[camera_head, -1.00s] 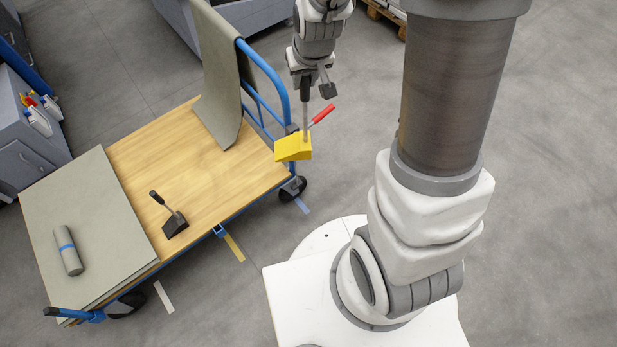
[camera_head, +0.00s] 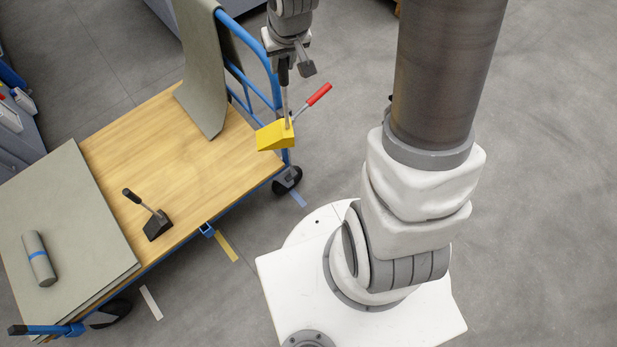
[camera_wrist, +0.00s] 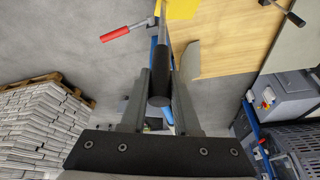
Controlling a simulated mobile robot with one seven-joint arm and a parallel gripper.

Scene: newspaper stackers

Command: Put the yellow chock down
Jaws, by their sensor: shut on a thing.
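The yellow chock (camera_head: 273,136) is a wedge with an upright stem and a red-ended lever (camera_head: 319,94). My gripper (camera_head: 292,68) is above it, shut on the black grip of the stem. The chock hangs near the right corner of the wooden cart deck (camera_head: 190,145); its height above the deck is hard to tell. In the wrist view the black grip (camera_wrist: 159,88) is between the fingers, and the chock's yellow body (camera_wrist: 181,8) is cut off at the top edge. A black chock (camera_head: 157,225) with its own handle stands on the deck's front part.
A grey-green sheet stack (camera_head: 75,215) with a rolled bundle (camera_head: 39,258) covers the deck's left end. A draped sheet (camera_head: 200,75) and blue rail (camera_head: 262,65) border the far right end. The middle deck is bare. Newspaper stacks (camera_wrist: 40,125) show in the wrist view.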

